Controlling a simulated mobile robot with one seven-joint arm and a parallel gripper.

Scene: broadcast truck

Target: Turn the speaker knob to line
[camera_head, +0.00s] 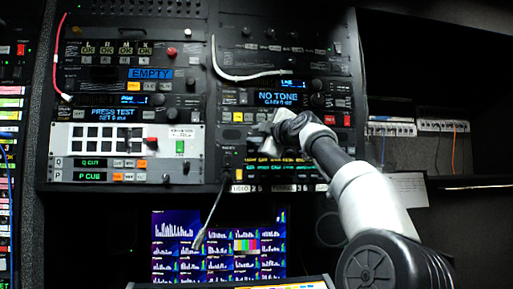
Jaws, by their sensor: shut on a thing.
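My gripper (266,129) is up against the right-hand equipment rack, just below the display reading NO TONE (279,97). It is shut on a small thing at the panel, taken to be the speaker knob. The gripper and wrist hide that knob, so its pointer and setting cannot be seen. A small blue display (292,84) above NO TONE seems to read LINE. A row of yellow and green lettering (280,161) glows below the gripper.
A white cable (222,70) loops across the rack's upper left, and a grey cable (211,215) hangs below it. A monitor with colored graphs (175,245) stands underneath. Black knobs (317,85) and a red button (347,120) sit right of the gripper.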

